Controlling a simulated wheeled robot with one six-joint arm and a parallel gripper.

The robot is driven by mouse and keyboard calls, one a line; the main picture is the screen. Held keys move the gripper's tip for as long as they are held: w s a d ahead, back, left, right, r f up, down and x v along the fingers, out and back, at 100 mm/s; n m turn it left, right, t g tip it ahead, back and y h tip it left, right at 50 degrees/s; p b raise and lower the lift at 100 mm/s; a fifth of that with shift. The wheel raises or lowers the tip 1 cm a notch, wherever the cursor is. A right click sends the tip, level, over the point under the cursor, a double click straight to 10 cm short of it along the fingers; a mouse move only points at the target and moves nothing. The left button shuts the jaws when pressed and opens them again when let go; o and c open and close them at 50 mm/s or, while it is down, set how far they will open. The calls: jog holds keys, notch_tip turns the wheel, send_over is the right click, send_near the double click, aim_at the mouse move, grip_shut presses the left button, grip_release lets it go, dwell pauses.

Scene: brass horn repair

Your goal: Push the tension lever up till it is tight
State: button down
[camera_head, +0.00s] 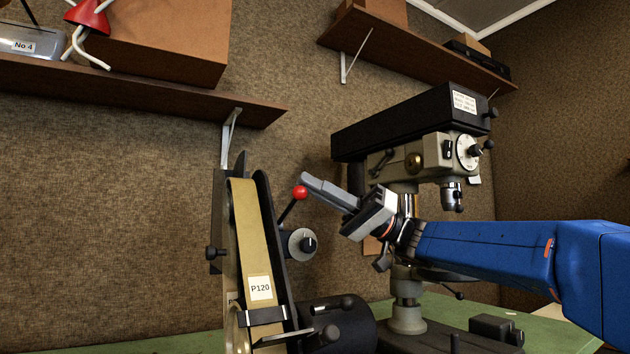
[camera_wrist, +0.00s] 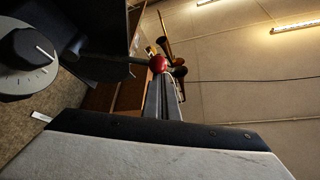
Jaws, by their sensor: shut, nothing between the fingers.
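The tension lever is a thin dark rod with a red ball knob (camera_head: 299,192), on the right side of the belt sander (camera_head: 254,240). The rod slants up and to the right from the sander. My gripper (camera_head: 304,178) is shut and empty, with its fingertips right beside the red knob in the head view. In the wrist view the red knob (camera_wrist: 158,64) shows at the tips of my closed fingers (camera_wrist: 162,95). I cannot tell whether the fingers touch it.
A round dial (camera_head: 301,244) sits just below the lever. A drill press (camera_head: 420,150) stands behind my arm at the right. A wooden shelf (camera_head: 150,95) hangs above the sander at the left. The green bench top (camera_head: 180,343) shows low down.

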jog(key=shift+s+d+f, duration=0.1)
jog(key=shift+f, duration=0.25)
jog(key=shift+f, duration=0.15)
